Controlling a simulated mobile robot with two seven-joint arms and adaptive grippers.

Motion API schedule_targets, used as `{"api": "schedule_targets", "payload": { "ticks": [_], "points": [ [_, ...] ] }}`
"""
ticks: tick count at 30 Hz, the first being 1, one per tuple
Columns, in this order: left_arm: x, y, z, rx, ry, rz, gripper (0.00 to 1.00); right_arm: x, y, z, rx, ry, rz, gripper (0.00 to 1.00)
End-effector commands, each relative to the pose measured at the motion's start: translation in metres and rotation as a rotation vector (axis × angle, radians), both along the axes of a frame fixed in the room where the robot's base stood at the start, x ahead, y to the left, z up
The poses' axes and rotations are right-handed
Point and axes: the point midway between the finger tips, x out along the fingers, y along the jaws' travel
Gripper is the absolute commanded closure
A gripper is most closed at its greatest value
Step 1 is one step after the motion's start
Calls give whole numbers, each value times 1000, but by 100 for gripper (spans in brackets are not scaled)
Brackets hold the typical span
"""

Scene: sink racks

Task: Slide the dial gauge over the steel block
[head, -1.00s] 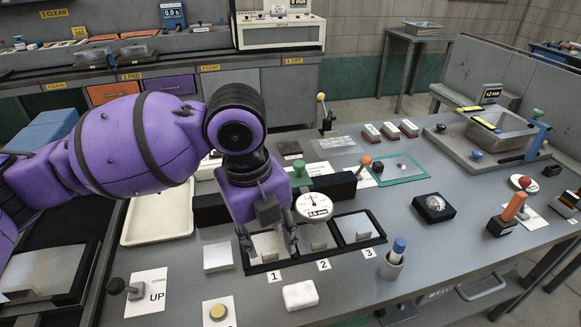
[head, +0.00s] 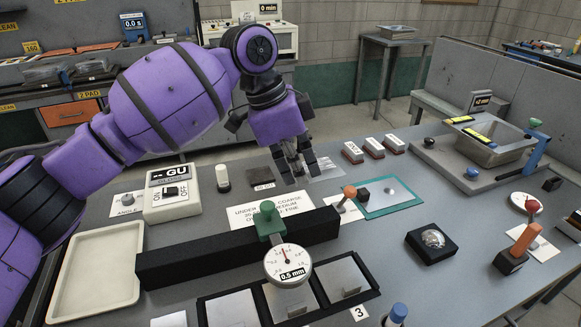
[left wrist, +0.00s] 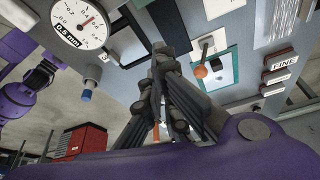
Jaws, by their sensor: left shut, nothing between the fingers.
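The dial gauge (head: 288,263) has a round white face with a 0.5 mm label and a green knob (head: 265,208) on its carriage. Grey steel blocks stand in the tray's slots; the gauge partly covers the middle one (head: 288,298). The right one (head: 347,276) shows clearly. My left gripper (head: 300,178) is shut and empty, raised behind the rail and apart from the gauge. The gauge also shows in the left wrist view (left wrist: 80,22). My right gripper is out of view.
An orange-knobbed lever (head: 349,191) and a green-edged mat (head: 390,195) lie right of the rail. A switch box (head: 172,192) and a white tray (head: 98,275) are at left.

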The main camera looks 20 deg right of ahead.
Motion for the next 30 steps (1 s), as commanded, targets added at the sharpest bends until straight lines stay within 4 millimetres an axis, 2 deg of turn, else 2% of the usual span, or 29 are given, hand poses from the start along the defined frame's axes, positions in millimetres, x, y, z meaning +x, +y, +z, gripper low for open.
{"api": "schedule_targets", "payload": {
  "ticks": [3, 10, 12, 18, 30],
  "points": [
    [-2, -8, -27, 3, 2, -1, 100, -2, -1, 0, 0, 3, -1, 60],
    [-4, -20, -69, 2, 0, 0, 100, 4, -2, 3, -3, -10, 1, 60],
    [1, -5, -64, 2, -5, 4, 100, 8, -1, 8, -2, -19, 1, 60],
    [4, 13, -65, 0, -3, -1, 100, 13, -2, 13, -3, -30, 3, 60],
    [4, 17, -66, 1, -2, -2, 100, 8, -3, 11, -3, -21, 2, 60]
  ]
}}
